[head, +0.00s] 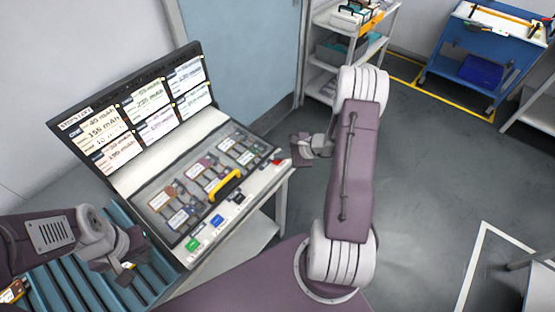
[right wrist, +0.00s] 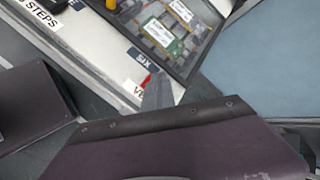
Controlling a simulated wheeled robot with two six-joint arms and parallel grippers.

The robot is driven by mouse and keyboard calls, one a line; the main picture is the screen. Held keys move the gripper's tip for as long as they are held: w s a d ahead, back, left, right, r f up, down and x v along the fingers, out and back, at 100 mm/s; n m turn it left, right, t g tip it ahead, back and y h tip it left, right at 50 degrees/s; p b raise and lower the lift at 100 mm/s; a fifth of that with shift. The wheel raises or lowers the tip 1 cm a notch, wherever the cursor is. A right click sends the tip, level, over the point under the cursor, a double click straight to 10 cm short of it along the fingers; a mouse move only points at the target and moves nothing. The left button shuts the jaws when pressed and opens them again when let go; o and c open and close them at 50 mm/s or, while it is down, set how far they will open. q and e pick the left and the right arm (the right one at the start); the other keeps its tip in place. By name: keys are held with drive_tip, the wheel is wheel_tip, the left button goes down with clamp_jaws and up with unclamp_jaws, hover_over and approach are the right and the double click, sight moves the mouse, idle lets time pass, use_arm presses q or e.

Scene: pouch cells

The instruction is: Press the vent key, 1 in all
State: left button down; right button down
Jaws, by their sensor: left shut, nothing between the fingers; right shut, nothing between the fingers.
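The vent key is taken to be the small red key (head: 277,161) at the right end of the cell tester's front panel (head: 262,180). In the right wrist view a red piece (right wrist: 147,80) shows beside a label starting "VE", the rest hidden. My right gripper (head: 296,161) is shut and empty, just right of the red key. In the right wrist view its grey fingertips (right wrist: 156,92) overlap the panel close beside the red; whether they touch it, I cannot tell. My left gripper (head: 128,264) is shut and empty over the blue slatted rollers at the lower left.
The tester has a raised screen panel (head: 140,112), a clear-lidded tray with a yellow handle (head: 225,185), and green (head: 193,244), blue (head: 217,221) and black (head: 239,198) keys. A shelf cart (head: 322,55) and a blue cart (head: 490,45) stand behind.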

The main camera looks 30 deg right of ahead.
sight(280, 161)
drive_tip(key=shift+r, duration=0.65)
drive_tip(key=shift+r+p, duration=1.85)
drive_tip(key=shift+r, duration=0.7)
drive_tip(key=shift+a, duration=0.1)
